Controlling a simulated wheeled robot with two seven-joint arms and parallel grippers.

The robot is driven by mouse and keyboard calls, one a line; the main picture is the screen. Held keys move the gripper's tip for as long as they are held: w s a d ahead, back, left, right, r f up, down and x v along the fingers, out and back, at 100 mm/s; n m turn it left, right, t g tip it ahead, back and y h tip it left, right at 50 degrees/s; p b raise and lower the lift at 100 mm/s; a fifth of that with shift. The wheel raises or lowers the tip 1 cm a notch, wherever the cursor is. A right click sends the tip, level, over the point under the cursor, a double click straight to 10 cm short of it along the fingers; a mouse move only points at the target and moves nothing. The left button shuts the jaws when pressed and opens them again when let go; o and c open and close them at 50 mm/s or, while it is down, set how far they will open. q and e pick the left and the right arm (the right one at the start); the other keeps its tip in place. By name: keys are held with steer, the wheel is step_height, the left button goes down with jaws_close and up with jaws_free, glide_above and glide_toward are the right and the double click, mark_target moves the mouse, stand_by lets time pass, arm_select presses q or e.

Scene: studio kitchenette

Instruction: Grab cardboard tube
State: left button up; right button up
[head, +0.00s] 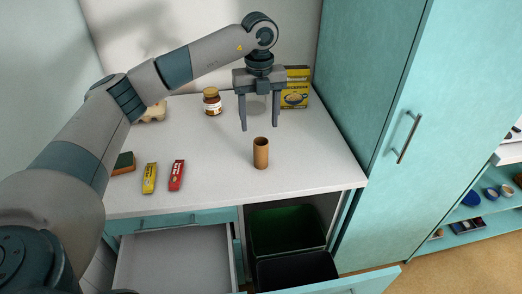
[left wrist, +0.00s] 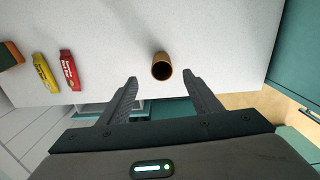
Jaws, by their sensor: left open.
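The cardboard tube (head: 261,153) is a short brown cylinder standing upright on the white counter near its front edge. In the left wrist view the tube (left wrist: 162,66) shows its dark open top, beyond the fingertips and roughly centred between them. My left gripper (head: 259,127) points down above the counter, open and empty, behind the tube in the head view. Its two fingers also show in the left wrist view (left wrist: 160,80), apart from the tube. My right gripper is in neither view.
A yellow box (head: 295,95) and a jar (head: 212,102) stand at the back. A yellow packet (head: 149,178), a red packet (head: 176,175) and a sponge (head: 124,163) lie left. Below are an open drawer (head: 175,258) and bins (head: 288,230). A tall teal cabinet (head: 385,110) bounds the right.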

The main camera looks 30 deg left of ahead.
mark_target(260, 144)
arm_select(q)
step_height(260, 144, down, 7)
steer(key=shift+f+p, duration=0.1)
steer(key=shift+p, duration=1.1)
steer(key=shift+f, duration=0.1)
steer(key=shift+d+f+p, duration=0.2)
steer(key=shift+f+p, duration=0.6)
steer(key=shift+p, duration=0.2)
step_height(260, 144, down, 2)
steer(key=shift+f+p, duration=0.1)
steer(key=shift+p, duration=0.45)
steer(key=shift+f, duration=0.65)
